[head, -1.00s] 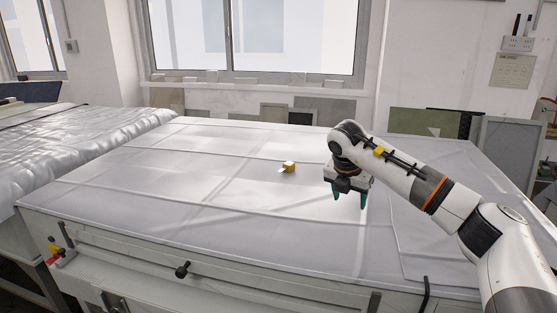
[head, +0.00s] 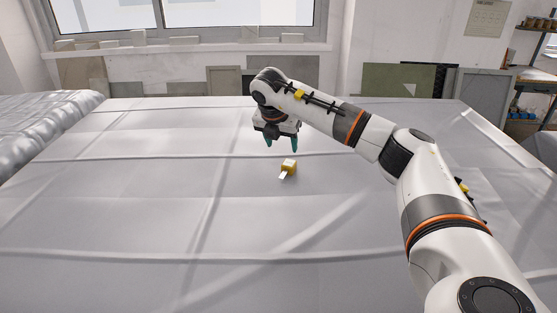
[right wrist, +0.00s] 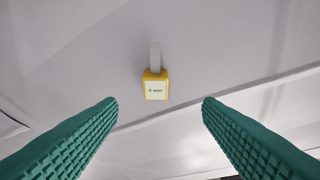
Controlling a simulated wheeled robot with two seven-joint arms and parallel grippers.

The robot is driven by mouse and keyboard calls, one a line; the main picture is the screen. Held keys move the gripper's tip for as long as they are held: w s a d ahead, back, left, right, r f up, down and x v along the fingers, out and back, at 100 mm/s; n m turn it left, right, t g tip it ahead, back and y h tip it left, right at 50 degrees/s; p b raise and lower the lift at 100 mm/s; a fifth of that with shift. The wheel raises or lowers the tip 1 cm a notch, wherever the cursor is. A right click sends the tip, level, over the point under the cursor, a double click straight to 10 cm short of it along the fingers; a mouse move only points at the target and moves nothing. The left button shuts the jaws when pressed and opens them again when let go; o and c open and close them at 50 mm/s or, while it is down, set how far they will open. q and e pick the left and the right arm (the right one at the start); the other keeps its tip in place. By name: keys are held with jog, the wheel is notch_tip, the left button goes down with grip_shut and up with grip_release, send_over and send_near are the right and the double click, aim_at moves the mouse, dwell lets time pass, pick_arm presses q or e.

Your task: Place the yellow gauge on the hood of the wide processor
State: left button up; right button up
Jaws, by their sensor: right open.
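The yellow gauge (head: 289,166) lies on the grey-white sheeted hood of the wide processor (head: 150,220). It is a small block with a pale tab on one side. In the right wrist view the gauge (right wrist: 155,88) sits ahead of and between the fingertips, with a white label facing the camera. My right gripper (head: 282,142) is open and empty, above the hood and just beyond the gauge in the head view. Its green fingers (right wrist: 160,103) do not touch the gauge. My left gripper is not in view.
The hood around the gauge is bare and wide. A bench under wrinkled silvery sheeting (head: 45,125) stands at the left. Panels, among them a green board (head: 405,80), lean against the back wall. A shelf (head: 530,95) stands at the far right.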

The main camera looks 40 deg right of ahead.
aim_at(289, 163)
jog(key=x, duration=0.1)
jog(key=p+x, duration=0.1)
jog(key=x, duration=0.2)
jog(key=shift+s+d+p, duration=0.3)
jog(key=shift+s+d, duration=0.05)
jog(key=shift+s, duration=0.05)
jog(key=shift+w+f, duration=0.15)
jog(key=shift+f, duration=0.15)
jog(key=shift+p+x, duration=1.2)
jog(key=shift+x, duration=0.05)
jog(key=shift+p+x, duration=0.3)
jog(key=shift+x, duration=0.95)
jog(key=shift+w+d+f, duration=0.15)
jog(key=shift+d+f, duration=0.05)
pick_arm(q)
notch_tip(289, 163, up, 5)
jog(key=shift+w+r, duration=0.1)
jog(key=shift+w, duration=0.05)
pick_arm(e)
jog(key=c, duration=1.2)
